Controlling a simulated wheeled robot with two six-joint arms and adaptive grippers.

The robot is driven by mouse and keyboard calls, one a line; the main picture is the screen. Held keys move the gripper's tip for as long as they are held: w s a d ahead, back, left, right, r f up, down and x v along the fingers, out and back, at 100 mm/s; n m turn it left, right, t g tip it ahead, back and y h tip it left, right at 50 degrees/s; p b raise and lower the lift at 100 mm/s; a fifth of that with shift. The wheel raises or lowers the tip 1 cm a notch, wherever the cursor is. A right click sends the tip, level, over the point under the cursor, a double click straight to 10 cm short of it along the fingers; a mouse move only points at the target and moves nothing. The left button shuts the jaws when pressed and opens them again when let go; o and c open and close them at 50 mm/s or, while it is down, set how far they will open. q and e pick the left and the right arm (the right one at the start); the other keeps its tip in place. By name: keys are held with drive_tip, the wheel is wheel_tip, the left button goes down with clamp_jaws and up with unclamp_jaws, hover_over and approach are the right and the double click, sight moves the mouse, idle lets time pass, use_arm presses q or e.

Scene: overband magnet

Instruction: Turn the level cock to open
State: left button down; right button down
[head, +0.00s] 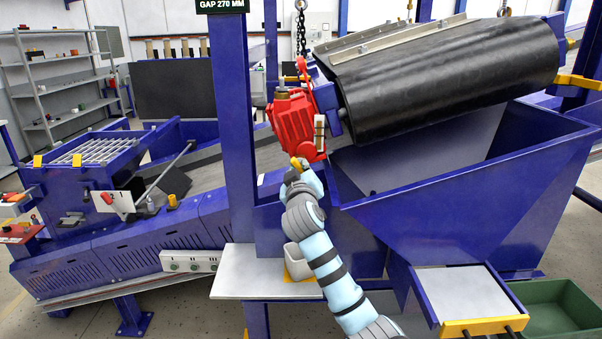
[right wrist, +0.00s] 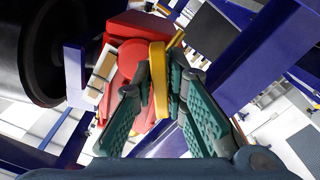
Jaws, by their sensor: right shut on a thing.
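The red gearbox (head: 292,124) hangs at the left end of the black roller. A small yellow lever (head: 299,162), which looks like the level cock's handle, sits at its lower edge. My right gripper (head: 291,174) reaches up to it from below. In the right wrist view the yellow lever (right wrist: 159,80) stands upright between the fingertips of my right gripper (right wrist: 160,88), which is shut on it. The red housing (right wrist: 130,62) is close behind. The cock's body is mostly hidden. My left gripper is not in view.
The black magnet roller (head: 450,75) and the blue hopper (head: 450,180) are to the right of the gearbox. A blue post (head: 232,120) stands close on the left. A white bin (head: 298,262) sits on the pale table (head: 245,282) below. A green crate (head: 565,310) is at lower right.

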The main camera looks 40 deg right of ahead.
drive_tip(key=shift+f+m+b, duration=0.15)
drive_tip(key=shift+m+b, duration=0.35)
drive_tip(key=shift+m, duration=0.8)
drive_tip(key=c, duration=1.5)
unclamp_jaws()
drive_tip(key=shift+w, duration=0.1)
drive_tip(key=shift+c, duration=0.2)
drive_tip(key=v, duration=1.2)
